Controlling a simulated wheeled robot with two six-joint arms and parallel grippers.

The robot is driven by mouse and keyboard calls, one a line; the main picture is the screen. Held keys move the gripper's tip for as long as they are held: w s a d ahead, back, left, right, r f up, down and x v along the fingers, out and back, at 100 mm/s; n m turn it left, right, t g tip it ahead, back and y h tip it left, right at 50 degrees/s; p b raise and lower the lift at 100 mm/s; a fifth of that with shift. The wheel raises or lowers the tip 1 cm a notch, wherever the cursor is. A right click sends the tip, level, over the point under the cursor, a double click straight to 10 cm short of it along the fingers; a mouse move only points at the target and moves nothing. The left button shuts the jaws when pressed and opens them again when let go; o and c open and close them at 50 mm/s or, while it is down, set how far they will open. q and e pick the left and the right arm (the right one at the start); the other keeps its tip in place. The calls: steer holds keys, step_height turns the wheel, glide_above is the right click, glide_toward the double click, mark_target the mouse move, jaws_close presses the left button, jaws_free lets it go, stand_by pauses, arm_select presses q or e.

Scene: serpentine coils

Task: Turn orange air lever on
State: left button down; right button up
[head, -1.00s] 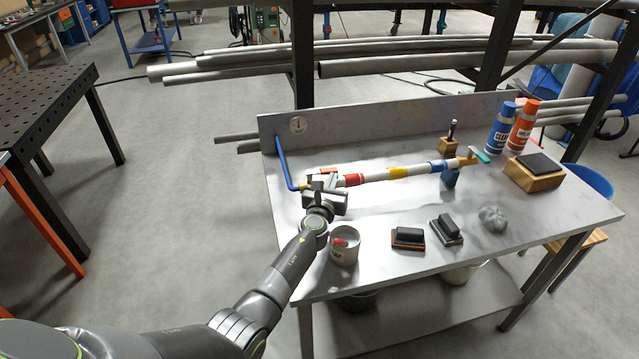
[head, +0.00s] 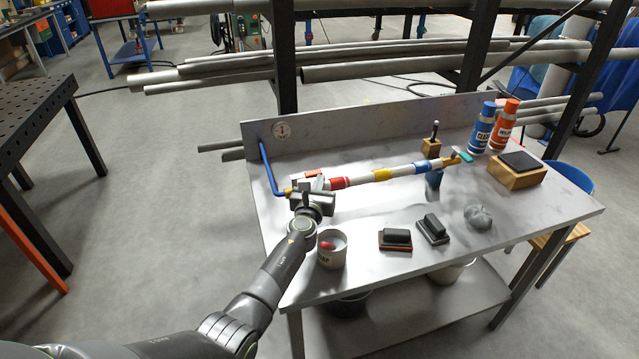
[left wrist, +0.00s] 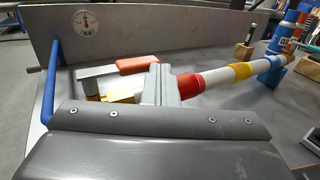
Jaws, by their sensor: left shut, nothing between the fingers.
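The orange lever (left wrist: 138,65) lies roughly level beside the left end of the banded pipe, above a brass-coloured fitting (left wrist: 119,97). In the head view the lever (head: 307,173) shows only partly behind my left gripper (head: 318,185). My left gripper is shut with nothing held. In the left wrist view its grey fingers (left wrist: 159,83) are close beside the lever's right end; I cannot tell whether they touch it. The pipe (head: 400,171) has red, yellow and blue bands. A blue tube (head: 267,170) runs from its left end to the back panel. My right gripper is not in view.
A round gauge (head: 282,130) is on the back panel (head: 360,117). A teal lever (head: 463,155) is at the pipe's right end. A cup (head: 332,252), two dark-topped blocks (head: 396,238) and a grey lump (head: 478,217) stand in front. The bench (head: 370,285) is clear between them and the pipe.

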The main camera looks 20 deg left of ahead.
arm_select(q)
steer(key=s+p, duration=0.3)
steer(key=s, duration=0.4)
steer(key=shift+s+d, duration=0.25)
steer(key=shift+d, duration=0.05)
